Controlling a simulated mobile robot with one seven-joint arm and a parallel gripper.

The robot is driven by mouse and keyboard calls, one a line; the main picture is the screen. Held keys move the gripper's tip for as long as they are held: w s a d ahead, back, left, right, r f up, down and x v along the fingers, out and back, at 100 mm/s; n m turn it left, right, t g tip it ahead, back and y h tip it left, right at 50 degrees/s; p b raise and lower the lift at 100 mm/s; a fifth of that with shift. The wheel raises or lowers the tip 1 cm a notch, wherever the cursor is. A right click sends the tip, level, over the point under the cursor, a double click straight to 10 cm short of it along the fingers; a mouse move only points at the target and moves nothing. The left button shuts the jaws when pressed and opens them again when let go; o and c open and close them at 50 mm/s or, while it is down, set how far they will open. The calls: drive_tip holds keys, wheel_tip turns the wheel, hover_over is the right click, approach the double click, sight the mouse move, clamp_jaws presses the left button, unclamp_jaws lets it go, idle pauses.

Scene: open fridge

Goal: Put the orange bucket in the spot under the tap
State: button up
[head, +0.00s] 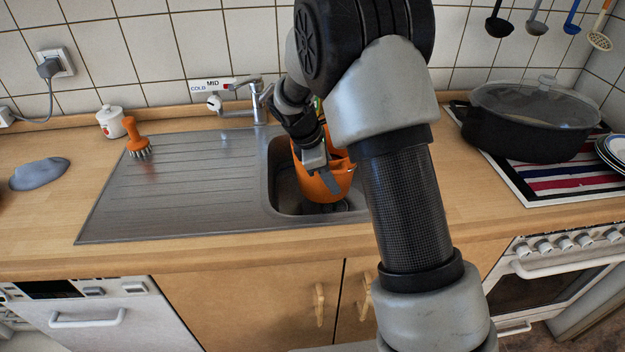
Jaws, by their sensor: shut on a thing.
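The orange bucket (318,187) is in or just above the sink basin (284,199), partly hidden behind my gripper and arm. I cannot tell whether its bottom touches the basin floor. My gripper (325,172) is shut on the bucket at its upper left side. The tap (259,100) stands at the back edge of the sink, up and left of the bucket.
The ribbed metal drainboard (180,180) left of the basin is clear except for an orange brush (135,138) at its back left corner. A grey cloth-like item (40,174) lies further left. A black lidded pot (530,120) stands on a striped towel (570,183) at right.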

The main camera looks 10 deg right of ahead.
sight(313, 179)
drive_tip(key=a, duration=0.3)
drive_tip(key=a+f, duration=0.1)
drive_tip(key=shift+w+a, duration=0.4)
drive_tip(key=shift+f, duration=0.15)
